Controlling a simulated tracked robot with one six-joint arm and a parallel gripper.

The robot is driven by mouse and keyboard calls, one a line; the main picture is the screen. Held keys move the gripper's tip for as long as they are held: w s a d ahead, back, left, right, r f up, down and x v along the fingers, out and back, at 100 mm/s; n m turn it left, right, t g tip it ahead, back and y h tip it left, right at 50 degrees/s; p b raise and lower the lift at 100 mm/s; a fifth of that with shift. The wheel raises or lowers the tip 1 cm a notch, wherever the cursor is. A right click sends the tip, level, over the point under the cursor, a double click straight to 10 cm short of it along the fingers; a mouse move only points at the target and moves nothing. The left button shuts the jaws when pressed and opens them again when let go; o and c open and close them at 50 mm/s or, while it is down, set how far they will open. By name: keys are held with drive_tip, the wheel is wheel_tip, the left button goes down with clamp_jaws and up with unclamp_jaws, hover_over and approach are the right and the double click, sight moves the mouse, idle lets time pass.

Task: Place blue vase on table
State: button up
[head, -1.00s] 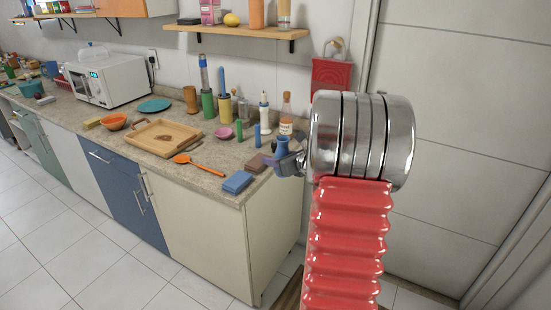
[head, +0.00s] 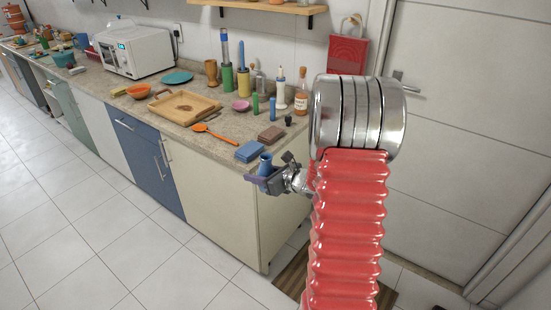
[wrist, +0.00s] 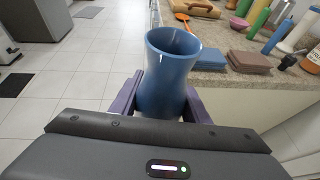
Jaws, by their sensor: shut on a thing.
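The blue vase (wrist: 167,75) is upright between the two purple fingers of my gripper (wrist: 160,100) in the wrist view. My gripper is shut on it. In the head view the vase (head: 265,163) shows small, held by my gripper (head: 262,179) just off the front right corner of the counter. In the wrist view the counter edge lies to the right of the vase, with open floor to the left. The lower part of the vase is hidden by my gripper. I cannot make out a table in these frames.
The counter (head: 215,150) bears a blue sponge-like block (head: 250,151), a brown block (head: 271,133), an orange spoon (head: 214,133), a wooden tray (head: 185,106) and several bottles. A white microwave (head: 135,52) stands farther left. A door is at right.

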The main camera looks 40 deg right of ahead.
drive_tip(key=s+a+f+n+y, duration=0.1)
drive_tip(key=a+f, duration=0.3)
drive_tip(key=a, duration=0.5)
drive_tip(key=s+a+f+n+g+y, duration=0.1)
drive_tip(key=s+a+f, duration=0.1)
drive_tip(key=a+f, duration=0.3)
drive_tip(key=s+a+f+n+y, duration=0.1)
drive_tip(key=a+f, duration=0.4)
drive_tip(key=a, duration=0.8)
drive_tip(key=shift+s+a+f+n+y, duration=0.2)
drive_tip(key=shift+s+f+n+y, duration=0.05)
drive_tip(key=shift+n+y, duration=0.25)
drive_tip(key=shift+g, duration=0.3)
